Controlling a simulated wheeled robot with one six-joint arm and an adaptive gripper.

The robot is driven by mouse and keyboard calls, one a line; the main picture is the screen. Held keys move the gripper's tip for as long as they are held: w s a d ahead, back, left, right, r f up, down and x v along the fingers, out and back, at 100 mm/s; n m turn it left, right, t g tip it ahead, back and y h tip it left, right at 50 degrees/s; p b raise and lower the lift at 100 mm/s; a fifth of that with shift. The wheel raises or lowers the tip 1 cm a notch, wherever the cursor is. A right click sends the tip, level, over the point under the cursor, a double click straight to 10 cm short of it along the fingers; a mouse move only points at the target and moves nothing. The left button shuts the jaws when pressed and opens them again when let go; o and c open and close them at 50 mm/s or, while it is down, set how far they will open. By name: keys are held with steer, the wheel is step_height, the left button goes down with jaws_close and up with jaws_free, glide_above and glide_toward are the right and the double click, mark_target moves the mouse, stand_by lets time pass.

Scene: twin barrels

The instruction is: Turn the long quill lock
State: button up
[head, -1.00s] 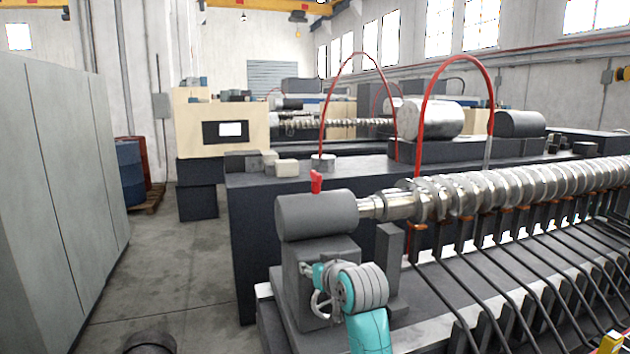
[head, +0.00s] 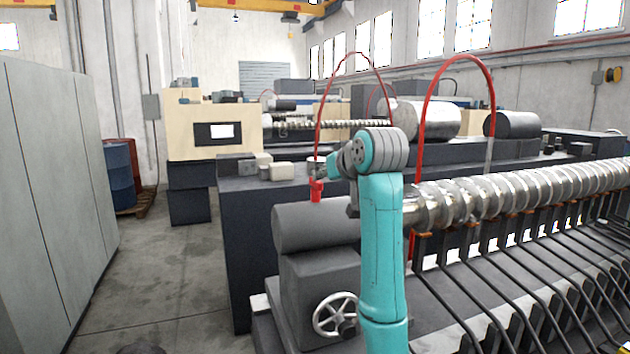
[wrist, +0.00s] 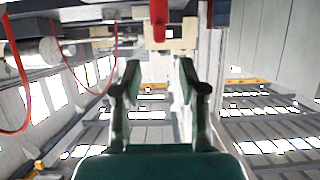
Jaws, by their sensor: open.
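The red lever (head: 316,190), which looks like the quill lock, stands on top of the grey tailstock cylinder (head: 305,228) in the head view. In the wrist view the red lever (wrist: 159,14) hangs in from the top edge, roughly centred between the finger lines and beyond the fingertips. My gripper (wrist: 159,66) is open and empty, with a clear gap between its two fingers. In the head view my turquoise arm is raised in front of the tailstock. Its end is beside the lever, with the fingers mostly hidden, so I cannot tell if they touch it.
A spoked handwheel (head: 335,314) is on the tailstock's front below. The long silver screw (head: 520,190) runs right from the tailstock, above a row of black bars. Red hoses (head: 425,110) arch behind. A grey cabinet (head: 50,200) stands left, with free floor between.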

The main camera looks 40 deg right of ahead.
mark_target(316, 190)
steer(key=x, duration=0.9)
steer(key=shift+w+f, duration=0.1)
jaws_close()
